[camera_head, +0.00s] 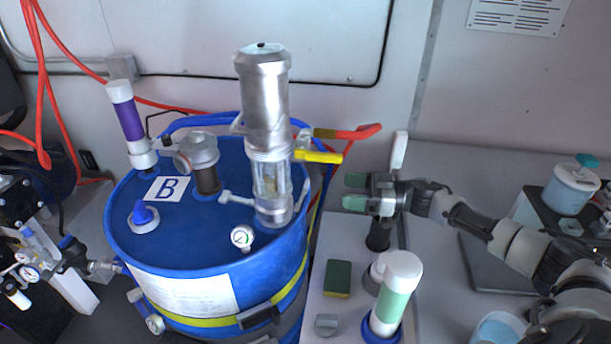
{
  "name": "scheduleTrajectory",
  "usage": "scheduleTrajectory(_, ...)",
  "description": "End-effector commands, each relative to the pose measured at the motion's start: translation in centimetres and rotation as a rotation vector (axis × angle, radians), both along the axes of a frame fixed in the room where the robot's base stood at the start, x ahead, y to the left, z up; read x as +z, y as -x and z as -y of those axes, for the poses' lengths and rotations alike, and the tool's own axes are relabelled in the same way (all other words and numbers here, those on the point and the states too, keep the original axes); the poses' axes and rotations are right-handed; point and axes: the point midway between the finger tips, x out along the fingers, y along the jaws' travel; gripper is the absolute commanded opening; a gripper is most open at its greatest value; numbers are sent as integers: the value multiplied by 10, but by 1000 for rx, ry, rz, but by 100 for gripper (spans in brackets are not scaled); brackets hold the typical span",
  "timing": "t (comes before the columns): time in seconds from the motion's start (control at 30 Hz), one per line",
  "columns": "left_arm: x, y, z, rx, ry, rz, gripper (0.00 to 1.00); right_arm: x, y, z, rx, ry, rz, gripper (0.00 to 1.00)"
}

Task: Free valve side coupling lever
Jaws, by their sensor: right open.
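A blue drum (215,255) marked B stands left of centre. A silver metal cylinder (263,100) with a clear lower section (272,190) rises from its lid. A yellow lever (318,156) sticks out to the right from the cylinder's fitting, and a red-handled lever (348,132) lies just behind and above it. I cannot tell which lever is the valve side coupling lever. My right gripper (355,191) is open and empty, its green-tipped fingers pointing left. It is right of the drum, below and right of the yellow lever, apart from both.
A grey bench (340,240) right of the drum holds a green-and-white bottle (397,285), a sponge (338,278) and a grey knob (326,324). A pressure gauge (242,237) and a purple-and-white cylinder (128,115) stand on the drum. Red hoses (45,100) hang at left.

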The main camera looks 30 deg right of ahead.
Motion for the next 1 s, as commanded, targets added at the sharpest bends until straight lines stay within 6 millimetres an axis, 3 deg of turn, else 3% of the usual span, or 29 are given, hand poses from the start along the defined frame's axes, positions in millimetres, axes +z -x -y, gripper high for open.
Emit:
scheduleTrajectory(0.17, 5, 5, -3, -2, -5, -7, 0, 1, -6, -10, 0, 5, 4, 70)
scheduleTrajectory(0.4, 20, 20, -10, -4, -14, -31, 0, 3, -33, -46, 1, 3, 4, 70)
scheduleTrajectory(0.63, 30, 15, -9, -3, -14, -24, 0, 1, -55, -75, -1, 5, 3, 70)
scheduleTrajectory(1.0, 33, 7, -6, -1, -8, -11, 0, -2, -64, -87, -1, 8, 2, 70)
